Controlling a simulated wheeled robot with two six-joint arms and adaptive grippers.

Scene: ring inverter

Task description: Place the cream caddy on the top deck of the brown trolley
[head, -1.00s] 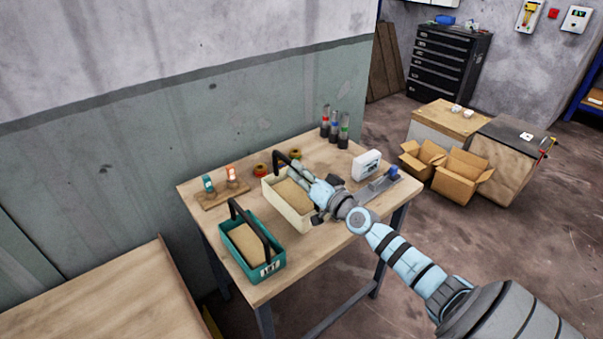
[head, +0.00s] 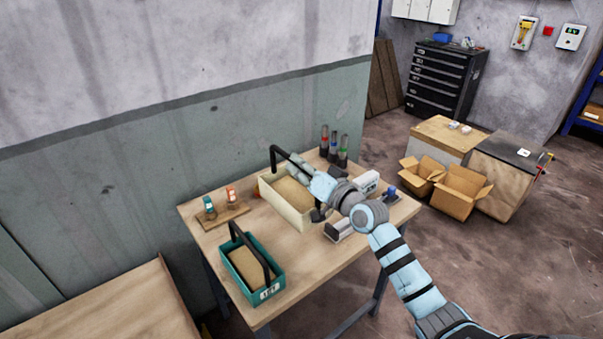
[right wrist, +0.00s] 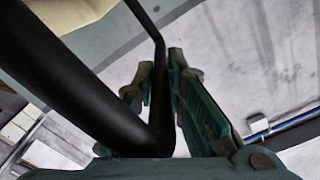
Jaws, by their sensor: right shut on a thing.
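The cream caddy (head: 283,209), an open box with a tan load inside and a black handle (head: 276,158), is held over the back middle of the workbench. My right gripper (head: 295,163) is shut on its handle. In the right wrist view the black handle (right wrist: 95,100) runs large between the fingers of the gripper (right wrist: 160,85). The caddy seems raised a little off the bench top; its underside is hidden. My left gripper is not in view. I cannot clearly make out the brown trolley; a wooden surface (head: 95,310) with a raised edge shows at the lower left.
A teal caddy (head: 268,293) with a black handle stands at the front of the workbench (head: 215,247). A small board (head: 224,215) with two items is left of the cream caddy. Several bottles (head: 333,145) stand behind. Open cardboard boxes (head: 455,190) are on the floor at right.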

